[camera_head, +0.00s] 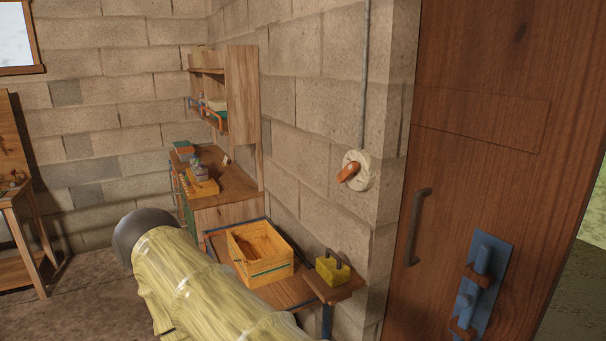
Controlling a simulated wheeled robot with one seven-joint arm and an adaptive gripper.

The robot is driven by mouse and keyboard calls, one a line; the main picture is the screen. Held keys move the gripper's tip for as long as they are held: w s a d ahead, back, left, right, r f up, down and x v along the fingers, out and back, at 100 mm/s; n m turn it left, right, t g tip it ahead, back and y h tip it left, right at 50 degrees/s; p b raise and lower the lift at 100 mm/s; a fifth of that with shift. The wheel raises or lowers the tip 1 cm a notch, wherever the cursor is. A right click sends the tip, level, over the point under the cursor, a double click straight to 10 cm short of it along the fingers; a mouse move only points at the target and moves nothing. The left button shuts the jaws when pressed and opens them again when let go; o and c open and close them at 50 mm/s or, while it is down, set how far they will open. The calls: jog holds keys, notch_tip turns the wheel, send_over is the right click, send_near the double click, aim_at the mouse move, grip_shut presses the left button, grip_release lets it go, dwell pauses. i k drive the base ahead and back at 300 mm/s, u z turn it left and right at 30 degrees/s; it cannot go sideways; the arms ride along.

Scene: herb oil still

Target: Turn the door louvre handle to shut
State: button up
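A wooden door (490,130) fills the right side. It carries a dark upright pull handle (416,228) and a blue plate (492,262) with a blue bar and brown brackets. On the block wall left of the door is a round pale plate (362,170) with an orange lever (348,173) pointing left and slightly down. A thin grey rod or pipe (366,75) runs up from it. I cannot tell for certain which of these is the louvre handle; no louvre slats show. My arm, in a yellowish sleeve, crosses the lower left; my gripper is not in view.
A low bench (292,293) by the wall holds an open wooden box (238,268). A small ledge (345,289) beside the door bears a yellow block with a dark loop (332,271). Farther back are a cabinet (243,135) and workbench (228,183). Floor shows at left.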

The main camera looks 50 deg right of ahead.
aim_at(350, 169)
jog(key=i, duration=1.85)
jog(key=z, duration=3.8)
jog(key=i, duration=0.5)
jog(key=z, duration=1.75)
jog(key=k, duration=1.25)
jog(key=u, duration=0.7)
